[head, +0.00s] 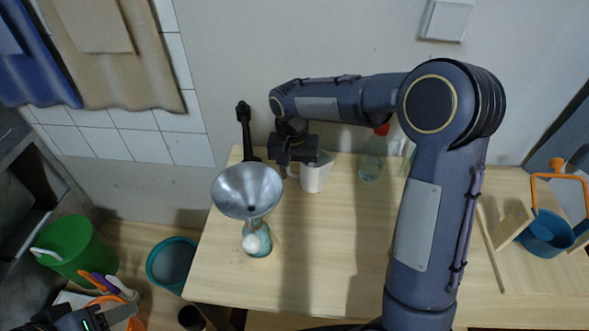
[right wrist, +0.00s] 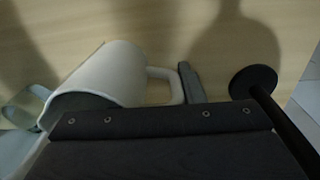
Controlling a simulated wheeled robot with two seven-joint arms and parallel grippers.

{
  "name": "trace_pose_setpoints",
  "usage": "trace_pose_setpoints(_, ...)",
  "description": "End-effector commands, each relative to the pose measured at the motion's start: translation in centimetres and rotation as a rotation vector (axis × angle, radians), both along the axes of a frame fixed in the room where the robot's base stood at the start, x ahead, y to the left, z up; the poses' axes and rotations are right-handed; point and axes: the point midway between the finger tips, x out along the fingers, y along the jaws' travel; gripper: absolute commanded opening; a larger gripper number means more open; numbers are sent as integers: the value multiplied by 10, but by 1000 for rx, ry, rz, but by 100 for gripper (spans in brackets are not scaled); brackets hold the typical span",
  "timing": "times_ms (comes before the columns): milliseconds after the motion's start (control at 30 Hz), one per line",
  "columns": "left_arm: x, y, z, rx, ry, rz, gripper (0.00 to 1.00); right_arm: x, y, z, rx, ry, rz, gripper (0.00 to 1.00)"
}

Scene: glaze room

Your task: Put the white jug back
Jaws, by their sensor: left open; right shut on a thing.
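The white jug (head: 316,174) is upright at the back of the wooden table, beside my right gripper (head: 290,165). In the right wrist view the jug (right wrist: 112,76) fills the left half, with its handle towards the one visible gripper finger (right wrist: 189,82). My right gripper is shut on the jug, at the handle side; the grip itself is partly hidden. I cannot tell whether the jug's base touches the table. My left gripper (head: 112,314) is open, low at the bottom left, away from the table.
A metal funnel (head: 247,190) stands in a glass bottle (head: 258,243) at the table's left. A black post (head: 245,130) is behind it. A red-capped bottle (head: 371,160) stands right of the jug. A blue pot (head: 546,233) is far right. The front middle is clear.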

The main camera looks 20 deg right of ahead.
Motion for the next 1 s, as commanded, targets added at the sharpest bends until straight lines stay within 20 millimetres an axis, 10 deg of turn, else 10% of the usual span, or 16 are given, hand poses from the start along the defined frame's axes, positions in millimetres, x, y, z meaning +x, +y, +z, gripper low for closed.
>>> trace_pose_setpoints(200, 0, 0, -1, 0, 0, 0, 51, 0, 0, -1, 0, 1, 0, 57)
trace_pose_setpoints(567, 0, 0, 2, 0, 0, 0, 51, 0, 0, 6, 0, -1, 0, 57)
trace_pose_setpoints(1000, 0, 0, 5, 0, 0, 0, 51, 1, 3, 92, 1, -5, 0, 57)
